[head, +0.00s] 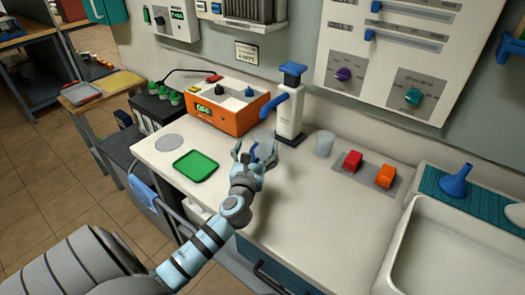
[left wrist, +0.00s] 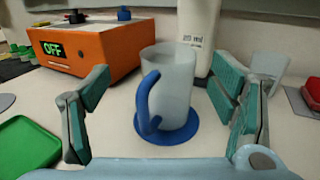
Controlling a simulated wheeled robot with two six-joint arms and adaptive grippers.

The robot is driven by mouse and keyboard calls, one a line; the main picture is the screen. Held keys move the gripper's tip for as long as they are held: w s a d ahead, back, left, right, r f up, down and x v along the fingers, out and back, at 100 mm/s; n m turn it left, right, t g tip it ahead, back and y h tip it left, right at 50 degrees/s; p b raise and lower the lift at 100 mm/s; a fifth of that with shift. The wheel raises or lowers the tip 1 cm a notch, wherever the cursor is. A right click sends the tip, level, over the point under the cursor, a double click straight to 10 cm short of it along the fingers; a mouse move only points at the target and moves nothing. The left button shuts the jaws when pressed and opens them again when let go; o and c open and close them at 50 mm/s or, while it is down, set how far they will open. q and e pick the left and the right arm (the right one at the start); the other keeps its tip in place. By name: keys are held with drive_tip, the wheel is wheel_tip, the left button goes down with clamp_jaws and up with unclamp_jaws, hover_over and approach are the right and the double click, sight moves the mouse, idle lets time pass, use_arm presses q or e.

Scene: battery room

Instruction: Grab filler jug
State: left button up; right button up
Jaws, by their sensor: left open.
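The filler jug (left wrist: 178,85) is a pale grey cup with a blue handle (left wrist: 146,103), and it stands upright on a round blue mat (left wrist: 186,131) in the left wrist view. In the head view, the jug (head: 263,137) is partly hidden behind my left gripper (head: 252,150). The gripper is open; in the left wrist view its teal-padded fingers are spread to the left and right of the jug, nearer the camera. I see no contact. The handle faces my gripper. My right gripper does not show.
A white dispenser (head: 290,117) with blue top and spout stands just behind the jug. An orange charger (head: 227,107) is to the left, a green tray (head: 196,165) front left. A clear cup (head: 324,144) and a sink (head: 437,250) are to the right. The front counter is clear.

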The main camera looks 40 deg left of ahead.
sight(262, 143)
use_arm(q)
drive_tip(key=x, duration=0.3)
drive_tip(key=d+b+x, duration=0.1)
drive_tip(key=x, duration=0.1)
drive_tip(key=shift+w+a+f, duration=0.1)
drive_tip(key=shift+w+a, duration=0.1)
drive_tip(key=shift+w, duration=0.45)
drive_tip(key=shift+w+a, duration=0.1)
drive_tip(key=shift+w, duration=0.05)
drive_tip(key=c, duration=1.8)
drive_tip(key=shift+c, duration=0.2)
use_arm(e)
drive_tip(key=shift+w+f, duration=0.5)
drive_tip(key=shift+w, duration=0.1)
use_arm(q)
drive_tip(key=s+r+p, duration=0.1)
drive_tip(key=s+r, duration=0.1)
drive_tip(key=s, duration=0.7)
drive_tip(key=s+r+p, duration=0.1)
drive_tip(key=s+p, duration=0.1)
drive_tip(key=s, duration=0.7)
drive_tip(key=shift+r, duration=0.35)
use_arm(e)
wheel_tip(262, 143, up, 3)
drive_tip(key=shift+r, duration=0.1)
